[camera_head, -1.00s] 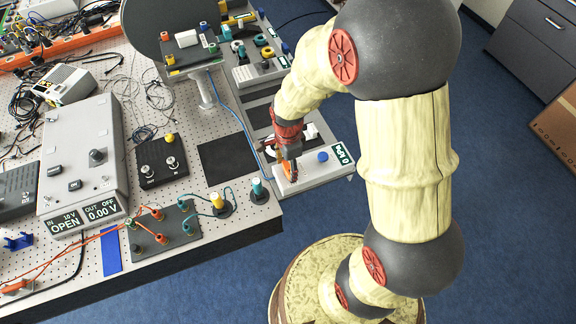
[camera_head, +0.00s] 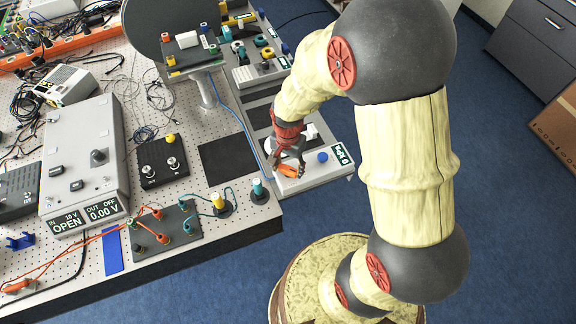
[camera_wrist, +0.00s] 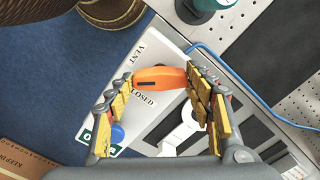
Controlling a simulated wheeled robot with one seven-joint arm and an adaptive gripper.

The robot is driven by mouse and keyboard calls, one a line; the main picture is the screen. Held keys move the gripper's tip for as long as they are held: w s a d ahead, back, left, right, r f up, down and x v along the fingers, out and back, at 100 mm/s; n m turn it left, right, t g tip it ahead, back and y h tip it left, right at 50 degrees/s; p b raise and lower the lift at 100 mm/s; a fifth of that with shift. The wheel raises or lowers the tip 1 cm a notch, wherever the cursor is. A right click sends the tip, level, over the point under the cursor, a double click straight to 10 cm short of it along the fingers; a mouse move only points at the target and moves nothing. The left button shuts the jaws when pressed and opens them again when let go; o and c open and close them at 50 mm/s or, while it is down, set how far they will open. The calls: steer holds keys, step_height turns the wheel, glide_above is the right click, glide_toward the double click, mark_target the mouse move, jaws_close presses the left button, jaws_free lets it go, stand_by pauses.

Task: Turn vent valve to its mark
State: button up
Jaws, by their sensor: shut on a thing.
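The vent valve has an orange handle (camera_wrist: 160,77) with a dark slot on it. It sits on a pale panel (camera_wrist: 88,110) printed with VENT and a partly covered word that looks like CLOSED. My gripper (camera_wrist: 158,82) is shut on the handle, with one finger at each end of it in the wrist view. In the head view my gripper (camera_head: 288,165) reaches down over the panel (camera_head: 312,178), and the orange handle (camera_head: 287,171) shows just below the fingers. I cannot make out the valve's target mark.
A blue button (camera_head: 322,157) and a green-framed display reading 0 kPa (camera_head: 343,153) are on the same panel, right of my gripper. A black mat (camera_head: 228,160) and a blue cable (camera_wrist: 210,50) lie nearby. The table edge drops to blue floor.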

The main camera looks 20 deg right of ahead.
mark_target(288, 168)
steer(key=n, duration=0.4)
steer(key=shift+n, duration=0.3)
steer(key=shift+n+p, duration=0.3)
steer(key=shift+n, duration=2.3)
steer(key=o, duration=1.2)
steer(key=shift+c, duration=0.2)
step_height(288, 168, up, 12)
